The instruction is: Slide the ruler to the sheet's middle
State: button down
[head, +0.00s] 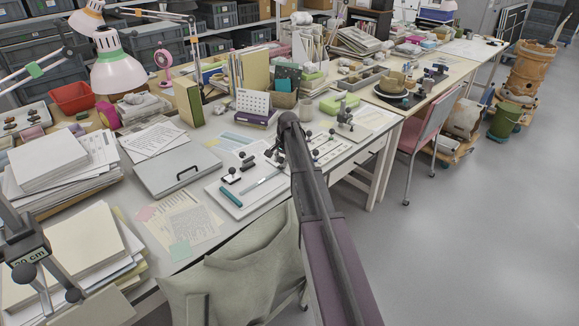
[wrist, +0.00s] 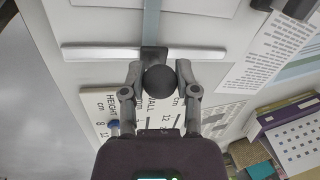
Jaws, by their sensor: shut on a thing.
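In the wrist view my gripper (wrist: 160,82) is closed around a black ball knob (wrist: 160,79). The knob sits over a dark block at the middle of a silver bar, which looks like the ruler (wrist: 100,53). The bar lies crosswise on a pale surface, and a blue-grey strip (wrist: 151,20) runs up from it. A pale outlined sheet or board (wrist: 205,10) lies at the top, partly out of frame. In the head view a white board (head: 228,203) lies on the desk left of my arm. My arm hides my gripper and the knob there.
A card marked HEIGHT and WALL (wrist: 100,101) lies beside and under my gripper. A printed sheet (wrist: 262,55) and a purple book (wrist: 285,112) are at the right.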

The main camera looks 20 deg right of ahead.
jog(key=shift+w+a, duration=0.1)
jog(key=shift+w, duration=0.25)
jog(key=shift+s, duration=0.1)
jog(key=shift+c, duration=1.8)
grip_release()
